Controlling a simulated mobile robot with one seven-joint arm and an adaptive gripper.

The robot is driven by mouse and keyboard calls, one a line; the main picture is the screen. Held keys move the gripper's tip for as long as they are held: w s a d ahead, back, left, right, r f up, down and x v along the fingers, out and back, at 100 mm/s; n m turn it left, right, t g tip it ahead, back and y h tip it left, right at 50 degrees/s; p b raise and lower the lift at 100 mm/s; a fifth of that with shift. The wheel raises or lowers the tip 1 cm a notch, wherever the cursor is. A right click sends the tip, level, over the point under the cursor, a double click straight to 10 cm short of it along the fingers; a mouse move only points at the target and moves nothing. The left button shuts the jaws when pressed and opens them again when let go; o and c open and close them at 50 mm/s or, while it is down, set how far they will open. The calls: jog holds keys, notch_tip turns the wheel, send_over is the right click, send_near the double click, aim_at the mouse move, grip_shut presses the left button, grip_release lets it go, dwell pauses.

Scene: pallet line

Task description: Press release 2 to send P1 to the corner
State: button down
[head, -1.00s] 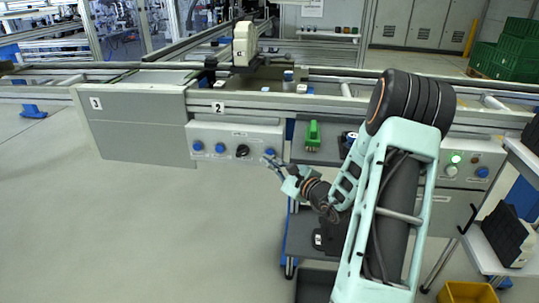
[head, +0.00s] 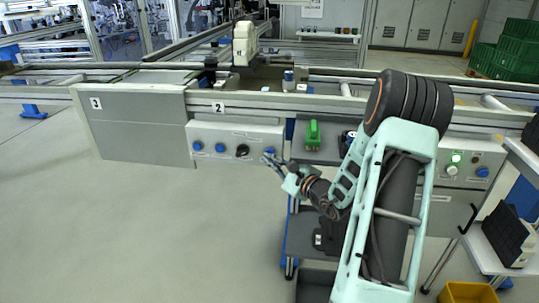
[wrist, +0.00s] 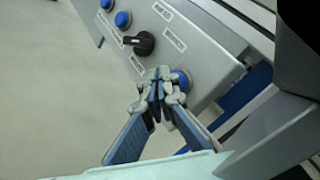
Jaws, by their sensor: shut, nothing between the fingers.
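The front panel (head: 233,134) below the "2" label (head: 218,107) carries two blue buttons at its left (head: 197,146) (head: 220,147), a black rotary knob (head: 242,151) and a blue button (head: 270,151) at its right end. The lettering by each button is too small to read. My gripper (head: 269,161) is shut and empty, its tips at the right-end button. In the wrist view the closed fingertips (wrist: 160,84) overlap that blue button (wrist: 182,79) and partly hide it. Whether they touch it I cannot tell. A white block on a dark carrier (head: 245,43) stands on the line; no P1 mark is legible.
A green handle-like part (head: 313,134) is right of the panel. A panel with a lit green button (head: 456,157) is farther right, behind my arm. A yellow bin (head: 467,297) is at lower right. The floor (head: 130,230) at left is clear.

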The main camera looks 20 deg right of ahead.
jog(key=shift+w+d+r, duration=0.4)
dwell(0.6)
jog(key=shift+w+r, duration=0.15)
jog(key=shift+r, duration=0.05)
dwell(0.7)
jog(key=shift+s+f+b, duration=0.15)
jog(key=shift+s+b, duration=0.05)
jog(key=shift+b, duration=0.25)
jog(key=shift+s+a+f+b, duration=0.25)
jog(key=shift+s+a, duration=0.45)
jog(key=shift+s, duration=0.35)
jog(key=shift+s+a+f+b, duration=0.2)
jog(key=shift+s+a, duration=0.45)
jog(key=shift+s, duration=0.35)
